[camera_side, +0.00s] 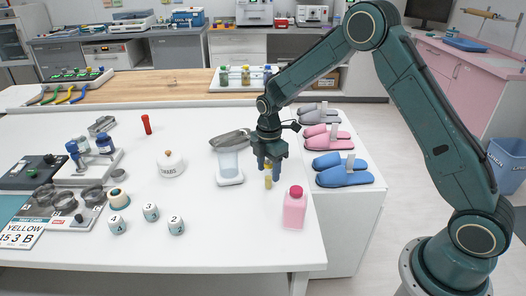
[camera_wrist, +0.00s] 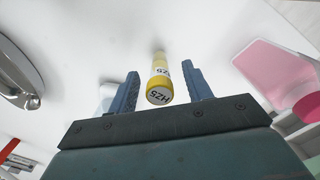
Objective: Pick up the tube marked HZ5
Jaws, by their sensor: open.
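The yellow tube (camera_wrist: 160,76) stands on the white table, and its cap reads HZ5 in the wrist view. It also shows in the side view (camera_side: 268,182) just below my gripper (camera_side: 268,167). In the wrist view my gripper (camera_wrist: 160,92) is open, with one finger on each side of the tube. Gaps of white table show between the tube and both fingers, so I see no contact.
A pink bottle (camera_side: 294,208) stands close by on the right. Numbered white pots (camera_side: 151,212) stand further left. Slippers (camera_side: 342,170) lie on the right-hand surface.

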